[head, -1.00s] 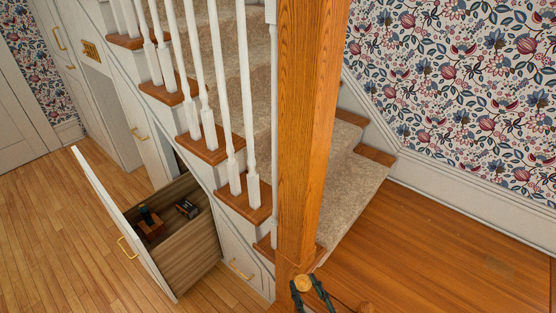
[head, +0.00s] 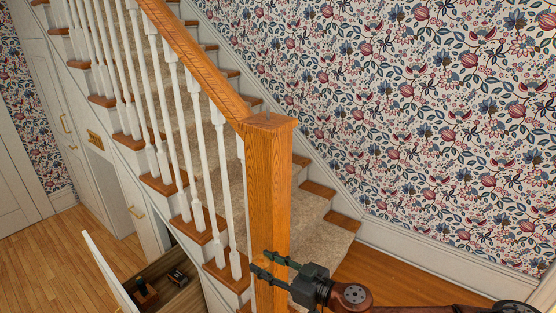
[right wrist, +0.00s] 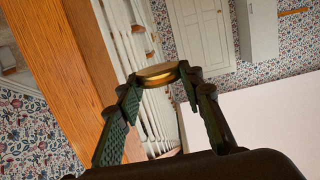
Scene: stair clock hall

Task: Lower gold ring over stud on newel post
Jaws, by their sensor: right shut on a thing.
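The wooden newel post (head: 268,185) stands upright in the middle of the head view, with its square cap (head: 268,122) on top. I cannot make out a stud on it. My right gripper (head: 259,261) is in front of the post's lower visible part, well below the cap. In the right wrist view my right gripper (right wrist: 157,82) is shut on the gold ring (right wrist: 157,73), held at its fingertips and seen nearly edge-on. The post (right wrist: 75,70) runs along the left there, beside the gripper. In the head view I cannot pick the ring out against the post. My left gripper is not in view.
A sloping handrail (head: 195,65) meets the post from the upper left, above white balusters (head: 165,120). An open drawer (head: 165,285) with small dark items is at the lower left. Floral wallpaper (head: 420,120) covers the wall at right. Space above the cap is clear.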

